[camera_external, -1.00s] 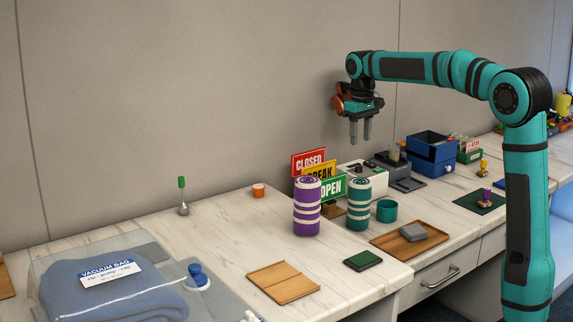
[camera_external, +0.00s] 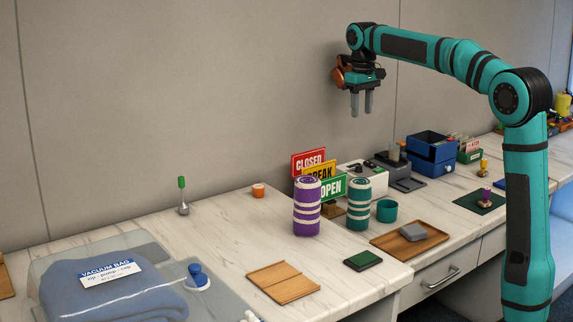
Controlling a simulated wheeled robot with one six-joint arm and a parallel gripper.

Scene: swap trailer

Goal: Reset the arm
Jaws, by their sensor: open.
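My gripper (camera_external: 361,104) is open and empty, with its two grey fingers pointing down and a gap between them. It hangs in the air well above the counter, over the area of the signs and the white box. My teal arm reaches in from the right and bends down at the wrist. Nothing touches the fingers.
Below stand the signs (camera_external: 309,160), a purple striped roll (camera_external: 307,207), a teal striped roll (camera_external: 359,205), a teal cup (camera_external: 387,211) and a blue box (camera_external: 432,156). A vacuum bag (camera_external: 100,292) lies at front left. The air around my gripper is clear.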

